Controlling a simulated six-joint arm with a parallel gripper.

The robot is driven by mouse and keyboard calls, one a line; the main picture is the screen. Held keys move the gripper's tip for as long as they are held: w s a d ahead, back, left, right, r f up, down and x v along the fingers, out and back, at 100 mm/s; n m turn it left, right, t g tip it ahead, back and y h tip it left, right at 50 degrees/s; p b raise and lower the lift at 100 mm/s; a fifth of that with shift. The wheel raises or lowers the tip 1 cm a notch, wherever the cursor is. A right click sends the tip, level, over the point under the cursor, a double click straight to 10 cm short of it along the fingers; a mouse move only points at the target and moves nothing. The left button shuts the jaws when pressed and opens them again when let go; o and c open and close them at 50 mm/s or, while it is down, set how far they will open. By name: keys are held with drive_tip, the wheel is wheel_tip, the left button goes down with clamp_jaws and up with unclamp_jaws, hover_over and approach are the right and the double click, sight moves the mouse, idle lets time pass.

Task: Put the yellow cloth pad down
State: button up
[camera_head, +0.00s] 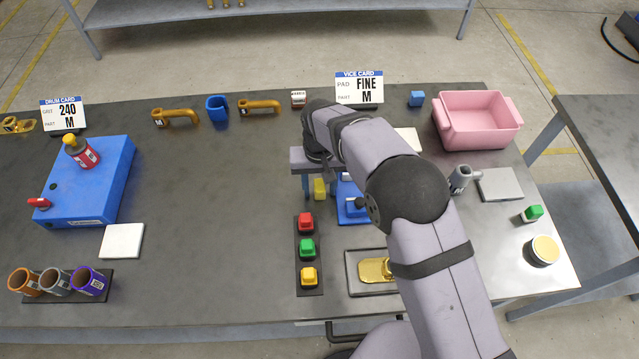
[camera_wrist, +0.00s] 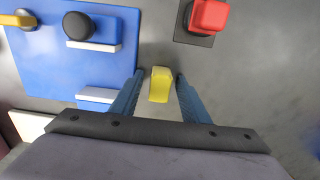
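The yellow cloth pad (camera_head: 319,189) is a small block beside the blue vice (camera_head: 350,212), left of it. In the wrist view the pad (camera_wrist: 160,85) lies between the two blue fingers of my gripper (camera_wrist: 158,78). A gap shows on each side of it, so the fingers are open and not closed on it. The head view shows my gripper (camera_head: 320,192) pointing down over the same spot. I cannot tell for sure whether the pad's underside touches the table. My arm hides part of the vice.
A holder with red, green and yellow buttons (camera_head: 307,250) stands close in front of the pad. A metal tray with a brass part (camera_head: 374,270) is to the right of the buttons. A pink bin (camera_head: 477,135) stands at the back right. The table's middle left (camera_head: 210,190) is clear.

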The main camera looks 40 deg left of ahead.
sight(320, 185)
wheel_tip(320, 185, up, 12)
drive_tip(key=b, duration=0.3)
drive_tip(key=shift+r+b, duration=0.2)
drive_tip(key=shift+b, duration=0.2)
drive_tip(key=w+d+m, duration=0.2)
drive_tip(key=w+d, duration=0.3)
drive_tip(key=d, duration=0.8)
drive_tip(key=w+d+m, duration=0.2)
drive_tip(key=w+d, duration=0.3)
drive_tip(key=d, duration=0.7)
drive_tip(key=s+d+f+m, duration=0.2)
drive_tip(key=s+d, duration=0.5)
drive_tip(key=d, duration=0.4)
drive_tip(key=s+d+f+m, duration=0.3)
drive_tip(key=s+d, duration=0.3)
drive_tip(key=d, duration=0.5)
drive_tip(key=shift+s+d+f, duration=0.2)
drive_tip(key=shift+s+f, duration=0.1)
drive_tip(key=shift+s, duration=0.1)
drive_tip(key=shift+c, duration=0.4)
